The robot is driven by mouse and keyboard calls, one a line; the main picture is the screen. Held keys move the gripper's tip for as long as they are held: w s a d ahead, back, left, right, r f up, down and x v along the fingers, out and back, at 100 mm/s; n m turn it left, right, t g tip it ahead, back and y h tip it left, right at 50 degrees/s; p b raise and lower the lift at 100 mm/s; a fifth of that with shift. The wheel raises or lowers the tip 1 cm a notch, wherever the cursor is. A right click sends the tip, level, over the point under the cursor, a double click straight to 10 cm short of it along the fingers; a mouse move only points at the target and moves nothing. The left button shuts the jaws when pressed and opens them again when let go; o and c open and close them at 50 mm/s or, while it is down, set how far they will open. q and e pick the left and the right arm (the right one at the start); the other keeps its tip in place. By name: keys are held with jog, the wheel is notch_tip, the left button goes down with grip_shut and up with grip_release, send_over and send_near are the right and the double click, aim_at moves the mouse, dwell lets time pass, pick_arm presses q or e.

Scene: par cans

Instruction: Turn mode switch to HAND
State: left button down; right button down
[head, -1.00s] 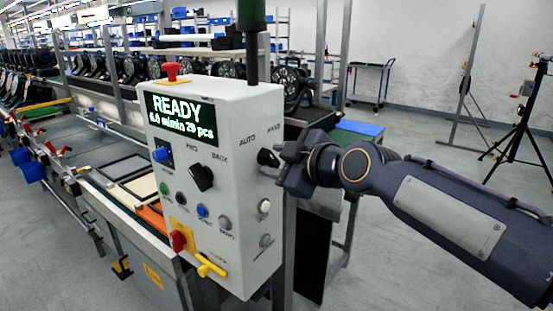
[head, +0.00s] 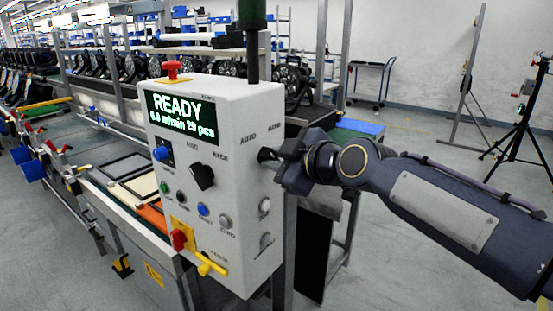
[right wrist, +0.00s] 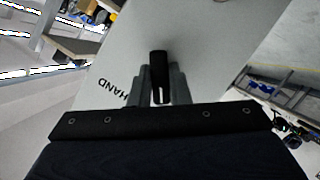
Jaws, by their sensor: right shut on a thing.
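The mode switch (head: 265,154) is a black knob on the right side face of the white control box (head: 232,185), below the AUTO and HAND labels. My right gripper (head: 280,155) reaches it from the right and is shut on the knob. In the right wrist view, the knob (right wrist: 158,60) stands between the two grey fingers (right wrist: 159,85), with the HAND label (right wrist: 116,90) to the left of them. The gripper hides part of the knob in the head view. My left gripper is not in view.
A conveyor line runs along the left. Floor on the right is clear up to a tripod (head: 520,115).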

jog(key=shift+w+d+m+g+y, duration=0.1)
jog(key=shift+m+g+y, duration=0.35)
jog(key=shift+m, duration=0.75)
jog(key=shift+m+g+y+b, duration=0.35)
jog(key=shift+m+g, duration=0.6)
jog(key=shift+m, duration=0.25)
jog(key=m+g+y, duration=0.1)
jog(key=m, duration=0.2)
jog(key=shift+w+g, duration=0.1)
jog(key=shift+g, duration=0.3)
jog(key=shift+d+m+g+y, duration=0.1)
jog(key=shift+m+g+y, duration=0.65)
jog(key=shift+m, duration=0.65)
jog(key=c, duration=1.4)
grip_release()
jog(key=shift+o, duration=0.2)
jog(key=v, duration=0.7)
jog(key=shift+d+b, duration=0.35)
